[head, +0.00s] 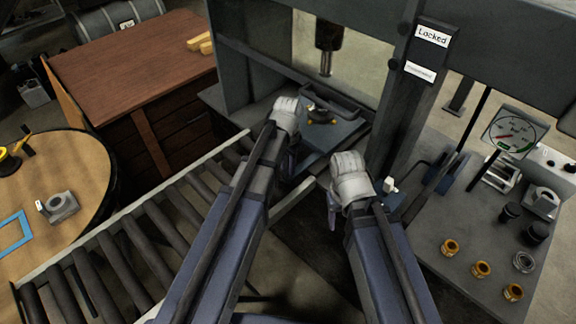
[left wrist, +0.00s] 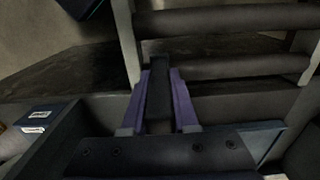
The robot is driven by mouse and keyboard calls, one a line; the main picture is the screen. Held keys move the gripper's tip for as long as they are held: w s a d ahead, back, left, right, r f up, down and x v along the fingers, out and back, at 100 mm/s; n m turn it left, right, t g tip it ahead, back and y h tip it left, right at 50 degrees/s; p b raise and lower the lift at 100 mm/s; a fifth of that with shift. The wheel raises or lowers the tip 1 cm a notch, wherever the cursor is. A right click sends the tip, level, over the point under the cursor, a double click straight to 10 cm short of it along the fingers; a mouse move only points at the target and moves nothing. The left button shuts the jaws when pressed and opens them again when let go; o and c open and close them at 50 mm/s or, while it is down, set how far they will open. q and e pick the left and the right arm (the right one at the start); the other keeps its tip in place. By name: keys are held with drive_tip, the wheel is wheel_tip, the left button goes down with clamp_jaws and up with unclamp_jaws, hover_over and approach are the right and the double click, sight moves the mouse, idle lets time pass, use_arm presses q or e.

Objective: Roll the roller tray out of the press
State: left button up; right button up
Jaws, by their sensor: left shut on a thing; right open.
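The roller tray (head: 345,132) is a blue-grey plate inside the press (head: 398,110), low between its uprights. A small dark part with yellow bits (head: 320,115) sits on it. My left gripper (head: 287,160) is at the tray's near left side; its wrist hides the contact in the head view. In the left wrist view its purple fingers (left wrist: 160,105) are shut on a dark bar (left wrist: 158,85), apparently the tray's handle. My right gripper (head: 333,212) is open and empty, in front of the press near its right upright.
A roller conveyor (head: 125,250) runs from the press's left front to the lower left; its visible rollers are empty. A bench with a gauge (head: 515,131) and brass fittings (head: 482,269) stands right. A round table (head: 85,165) and wooden desk (head: 125,60) stand left. A "Locked" sign (head: 432,36) hangs on the press.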

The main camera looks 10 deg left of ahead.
use_arm(q)
clamp_jaws()
idle(0.8)
